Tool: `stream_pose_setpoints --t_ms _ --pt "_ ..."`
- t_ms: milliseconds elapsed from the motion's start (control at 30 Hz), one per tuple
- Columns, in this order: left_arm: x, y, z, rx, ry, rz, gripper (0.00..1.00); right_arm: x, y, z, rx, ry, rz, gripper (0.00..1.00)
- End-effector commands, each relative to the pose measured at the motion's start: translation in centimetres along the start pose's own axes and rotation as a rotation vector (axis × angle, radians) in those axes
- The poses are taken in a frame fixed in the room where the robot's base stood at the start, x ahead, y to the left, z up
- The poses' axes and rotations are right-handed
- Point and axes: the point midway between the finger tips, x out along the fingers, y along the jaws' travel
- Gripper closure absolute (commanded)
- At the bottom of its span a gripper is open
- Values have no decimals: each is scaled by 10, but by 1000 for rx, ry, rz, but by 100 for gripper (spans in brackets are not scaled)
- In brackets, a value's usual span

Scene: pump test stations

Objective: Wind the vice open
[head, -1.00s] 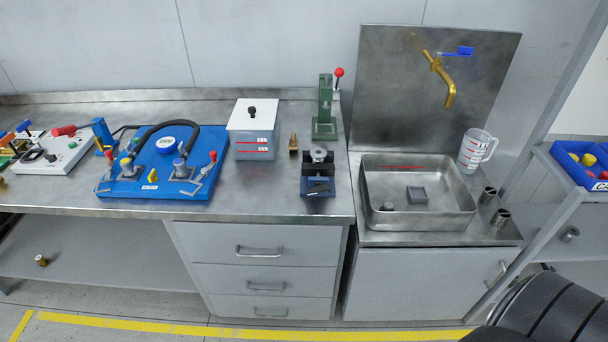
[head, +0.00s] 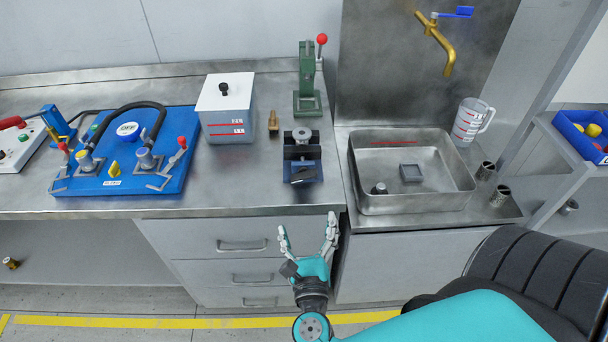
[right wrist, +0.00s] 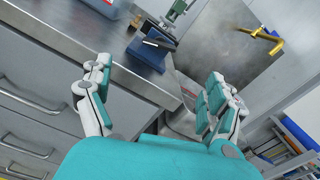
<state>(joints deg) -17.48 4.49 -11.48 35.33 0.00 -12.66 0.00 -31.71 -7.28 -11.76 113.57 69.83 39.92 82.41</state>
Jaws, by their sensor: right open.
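The vice (head: 301,157) is a small dark block with a blue base near the front edge of the bench. A grey round part (head: 302,136) sits at its top, and a dark bar shows at its front. The vice also shows in the right wrist view (right wrist: 151,55), beyond my fingers. I cannot tell how far apart its jaws are. My right gripper (head: 308,232) is open and empty in front of the drawers, below and in front of the vice, apart from it. Its two spread fingers also show in the right wrist view (right wrist: 155,105). My left gripper is not in view.
A green press with a red knob (head: 307,85) stands behind the vice. A brass fitting (head: 273,124) and a white lidded box (head: 227,108) are to its left. A metal sink (head: 412,203) is to its right. The bench's front edge lies between gripper and vice.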

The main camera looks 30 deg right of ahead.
Motion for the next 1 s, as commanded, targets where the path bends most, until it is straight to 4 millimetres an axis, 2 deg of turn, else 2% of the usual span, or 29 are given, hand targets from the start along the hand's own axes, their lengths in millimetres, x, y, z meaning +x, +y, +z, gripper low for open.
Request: stream_pose_setpoints --t_ms 167,400,600,800,1000 --pt "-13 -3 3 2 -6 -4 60 41 0 4 -1 -5 0 10" --pt "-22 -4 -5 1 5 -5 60 93 0 4 -4 -5 0 10" --pt "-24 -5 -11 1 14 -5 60 128 1 1 -5 -3 2 10" --pt "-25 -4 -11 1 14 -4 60 145 1 1 -5 -3 3 10" --pt "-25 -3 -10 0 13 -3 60 147 1 0 -6 -1 3 10"
